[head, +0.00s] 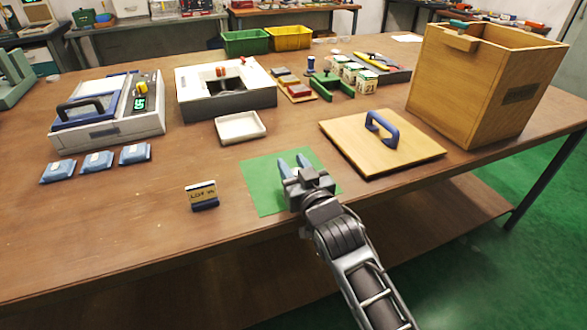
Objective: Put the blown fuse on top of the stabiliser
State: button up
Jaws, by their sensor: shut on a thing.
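My gripper (294,163) is over the green mat (262,187) near the table's front edge. I cannot pick out a blown fuse by sight. No label marks the stabiliser. A white-topped grey unit (245,104) with red parts on top stands at the back middle. A white and blue unit (155,119) with a lit green display and black handle stands at the left. I cannot tell which, if either, is the stabiliser.
A white tray (231,137) lies behind the mat. A wooden lid (411,150) with a blue handle and a tall wooden box (437,90) stand at the right. A lot sign (203,206) stands left of the mat, several blue packets (97,162) farther left. The front left is clear.

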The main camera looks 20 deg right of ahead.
jog(key=shift+f, duration=0.35)
jog(key=o, duration=1)
jog(key=shift+o, duration=0.2)
jog(key=shift+r, duration=0.2)
jog(key=s, duration=1.2)
jog(key=shift+f, duration=0.1)
